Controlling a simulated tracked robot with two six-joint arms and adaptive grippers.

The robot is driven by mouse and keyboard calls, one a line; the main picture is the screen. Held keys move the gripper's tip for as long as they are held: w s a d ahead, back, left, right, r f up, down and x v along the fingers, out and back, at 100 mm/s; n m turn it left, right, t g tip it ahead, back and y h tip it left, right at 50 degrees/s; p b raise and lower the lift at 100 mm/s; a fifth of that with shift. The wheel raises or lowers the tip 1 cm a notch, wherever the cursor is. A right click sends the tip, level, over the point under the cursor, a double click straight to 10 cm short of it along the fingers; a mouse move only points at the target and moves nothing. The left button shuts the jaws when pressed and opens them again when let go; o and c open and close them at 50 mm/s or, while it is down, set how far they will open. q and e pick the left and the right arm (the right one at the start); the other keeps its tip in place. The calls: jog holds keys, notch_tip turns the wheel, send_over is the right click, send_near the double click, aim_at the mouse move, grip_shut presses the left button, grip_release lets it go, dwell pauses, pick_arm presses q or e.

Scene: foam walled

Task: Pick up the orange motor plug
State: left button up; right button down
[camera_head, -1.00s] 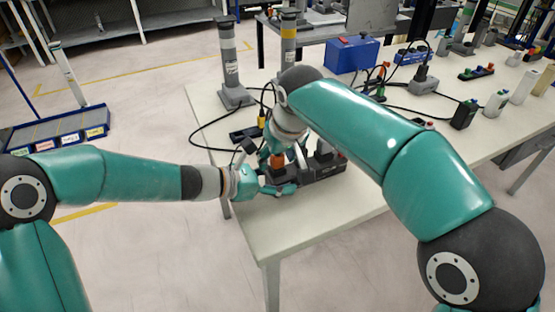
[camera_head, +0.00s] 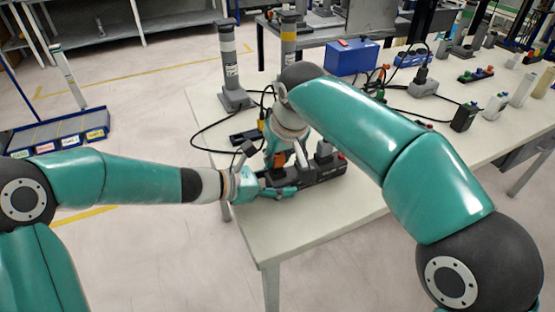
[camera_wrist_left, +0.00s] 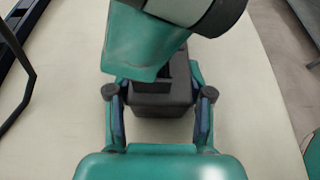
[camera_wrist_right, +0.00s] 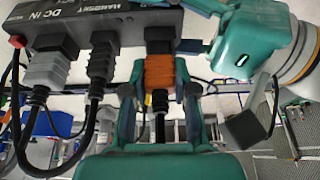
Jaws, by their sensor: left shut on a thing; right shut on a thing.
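The orange motor plug (camera_wrist_right: 159,70) stands at the left end of a dark connector block (camera_wrist_right: 112,27) marked DC IN. Its dark end meets the block; I cannot tell how deep it sits. My right gripper (camera_wrist_right: 158,88) is shut on the plug, one finger on each side. In the head view the plug (camera_head: 279,160) is partly hidden by that gripper. My left gripper (camera_head: 280,191) is shut on the left end of the block (camera_head: 322,172), low at the table top. In the left wrist view the block (camera_wrist_left: 162,104) lies between its fingers, partly covered by my right arm.
Black cables loop over the white table (camera_head: 290,232) behind. Grey posts (camera_head: 230,70) stand at the table's back left. The table's front is clear.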

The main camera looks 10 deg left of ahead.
notch_tip(320, 180, up, 9)
jog(key=shift+f, duration=0.1)
dwell(0.4)
pick_arm(q)
jog(key=o, duration=1.4)
